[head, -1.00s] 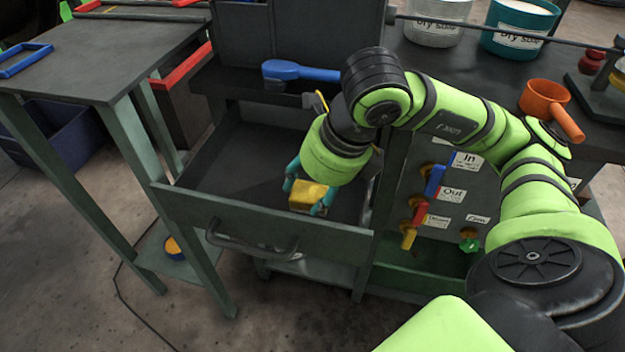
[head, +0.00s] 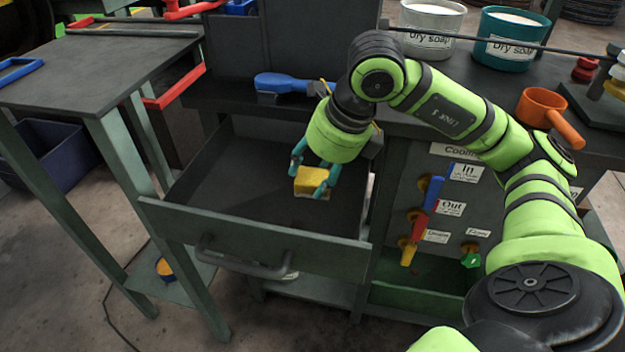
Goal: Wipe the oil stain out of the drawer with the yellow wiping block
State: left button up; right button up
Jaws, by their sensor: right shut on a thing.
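The drawer (head: 262,240) is pulled open below the bench, with a bar handle on its front. The yellow wiping block (head: 309,182) is at the drawer's right side, between the fingers of my right gripper (head: 314,178). The gripper is shut on it and points down into the drawer. I cannot tell whether the block touches the drawer floor. The bare part of the drawer floor looks dark, and I cannot make out a distinct oil stain. My left gripper is not in view.
A blue-handled brush (head: 285,83) lies on the bench behind the drawer. An orange pot (head: 541,108) and dry soap tubs (head: 511,38) stand on the bench to the right. Coloured valve handles (head: 433,192) are right of the drawer. A side table (head: 85,70) stands left.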

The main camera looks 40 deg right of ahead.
jog(key=shift+w+d+f, duration=0.15)
jog(key=shift+w+d, duration=0.35)
jog(key=shift+d, duration=0.2)
jog(key=shift+w+d+f, duration=0.1)
jog(key=shift+w+d, duration=0.4)
jog(key=shift+d, duration=0.15)
jog(key=shift+w+d+b, duration=0.15)
jog(key=shift+d+b, duration=0.1)
jog(key=shift+b, duration=0.05)
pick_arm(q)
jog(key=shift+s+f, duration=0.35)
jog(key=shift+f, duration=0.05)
pick_arm(e)
jog(key=shift+f, duration=0.1)
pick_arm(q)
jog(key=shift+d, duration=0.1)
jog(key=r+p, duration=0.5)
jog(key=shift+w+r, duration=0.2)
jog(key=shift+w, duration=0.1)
pick_arm(e)
notch_tip(320, 180, up, 6)
jog(key=shift+a+r, duration=0.15)
jog(key=shift+r, duration=0.05)
jog(key=shift+w, duration=0.1)
